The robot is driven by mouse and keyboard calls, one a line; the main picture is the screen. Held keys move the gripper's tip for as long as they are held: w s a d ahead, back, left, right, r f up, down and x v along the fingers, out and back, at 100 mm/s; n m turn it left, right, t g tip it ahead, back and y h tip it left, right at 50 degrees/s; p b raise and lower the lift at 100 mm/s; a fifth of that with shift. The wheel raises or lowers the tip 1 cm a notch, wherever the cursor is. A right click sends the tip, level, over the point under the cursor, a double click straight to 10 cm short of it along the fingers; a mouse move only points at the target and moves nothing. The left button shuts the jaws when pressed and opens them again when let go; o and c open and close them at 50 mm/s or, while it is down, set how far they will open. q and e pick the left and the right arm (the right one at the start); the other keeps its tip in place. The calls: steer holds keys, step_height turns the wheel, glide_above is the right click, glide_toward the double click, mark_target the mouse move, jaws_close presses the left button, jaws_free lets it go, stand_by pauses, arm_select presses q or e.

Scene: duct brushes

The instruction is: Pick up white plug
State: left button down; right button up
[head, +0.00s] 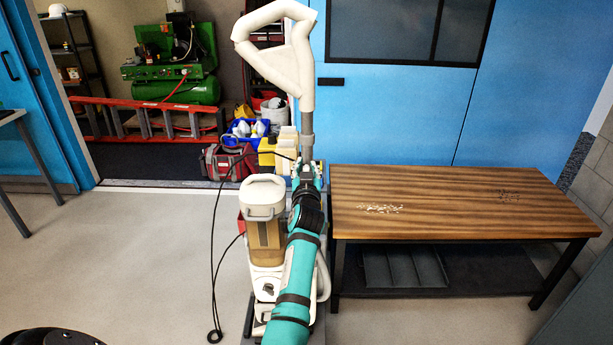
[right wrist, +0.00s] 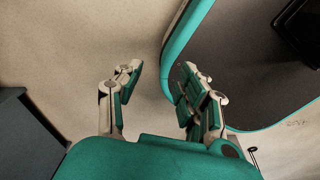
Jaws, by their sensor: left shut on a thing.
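A white upright vacuum cleaner (head: 266,230) stands on the floor in the middle of the head view, with a grey pole and a large white loop handle (head: 303,62). My left gripper (head: 307,172) is shut on the pole below the handle; my arm hides part of the machine. A black cord (head: 214,250) runs from near the pole down to the floor, ending in a small dark loop. I cannot make out a white plug in either view. My right gripper (right wrist: 158,82) is open and empty above bare floor in the right wrist view.
A wooden bench (head: 450,200) with pale and dark specks stands right of the vacuum. Behind are an orange ladder (head: 150,118), a green compressor (head: 172,68), a red bag (head: 226,162) and a blue bin (head: 246,130). The floor at left is mostly clear.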

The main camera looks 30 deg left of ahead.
arm_select(q)
steer(key=shift+a+r, duration=0.1)
steer(key=shift+r, duration=0.5)
step_height(320, 180, up, 2)
steer(key=shift+s+r, duration=0.1)
steer(key=shift+s, duration=0.05)
steer(key=s+d+r, duration=0.2)
steer(key=s, duration=0.5)
steer(key=s+d+r+p, duration=0.1)
steer(key=s+r, duration=0.1)
steer(key=s, duration=0.6)
steer(key=shift+s+d+r, duration=0.15)
steer(key=shift+d+r, duration=0.05)
steer(key=shift+d, duration=0.2)
arm_select(e)
steer(key=shift+w+a+r, duration=0.2)
steer(key=shift+r, duration=0.2)
steer(key=shift+w+a+r, duration=0.15)
steer(key=shift+w+r, duration=0.05)
steer(key=shift+r, duration=0.15)
